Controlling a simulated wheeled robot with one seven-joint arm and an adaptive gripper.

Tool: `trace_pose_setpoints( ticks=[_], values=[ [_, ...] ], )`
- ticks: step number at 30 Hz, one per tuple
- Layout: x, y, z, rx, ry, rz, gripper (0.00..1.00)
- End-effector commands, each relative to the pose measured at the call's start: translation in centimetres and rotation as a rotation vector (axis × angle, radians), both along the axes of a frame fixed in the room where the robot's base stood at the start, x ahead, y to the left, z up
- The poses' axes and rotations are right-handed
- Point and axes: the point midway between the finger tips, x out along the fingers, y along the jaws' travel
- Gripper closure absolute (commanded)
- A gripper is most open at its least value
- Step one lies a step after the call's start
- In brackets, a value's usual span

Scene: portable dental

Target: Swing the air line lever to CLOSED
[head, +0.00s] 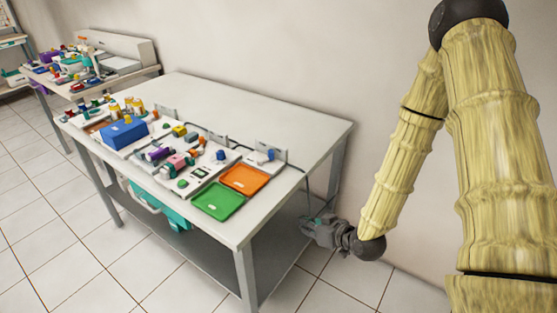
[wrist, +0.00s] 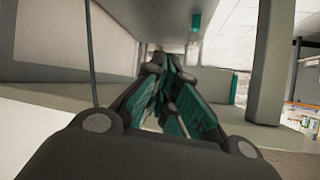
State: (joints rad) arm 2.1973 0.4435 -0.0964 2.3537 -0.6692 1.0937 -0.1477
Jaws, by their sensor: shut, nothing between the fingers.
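My gripper (head: 322,230) is low beside the right end of the table, below the tabletop, in the head view. In the wrist view my gripper (wrist: 165,85) is shut and empty, pointing at the space under the table. The air line lever cannot be made out for certain. A blue knob-like part (head: 269,154) stands by a small upright plate (head: 271,150) near the table's right back, and a dark line runs along the tabletop there. My gripper is well apart from it and lower. The lever's setting is too small to read.
The white table (head: 310,118) holds a green tray (head: 218,201), an orange tray (head: 244,179), a blue box (head: 124,133) and several small devices. Its back right top is clear. Table legs and a lower shelf (head: 255,250) are close to my gripper. Another cluttered table stands far left.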

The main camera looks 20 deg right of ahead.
Motion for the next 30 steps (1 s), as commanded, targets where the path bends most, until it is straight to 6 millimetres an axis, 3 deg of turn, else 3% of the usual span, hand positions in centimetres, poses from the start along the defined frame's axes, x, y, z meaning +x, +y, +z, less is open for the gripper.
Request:
trace_pose_setpoints(
  ticks=[3,6,12,20,30],
  values=[
    [2.9,-1.3,4.9,0.033,-0.190,0.031,1.00],
    [4.3,-2.1,8.7,0.053,-0.323,0.059,1.00],
    [5.3,-3.0,13.5,0.075,-0.493,0.095,1.00],
    [6.2,-2.9,14.7,0.079,-0.536,0.106,1.00],
    [10.8,-0.4,14.7,0.078,-0.534,0.106,1.00]
  ],
)
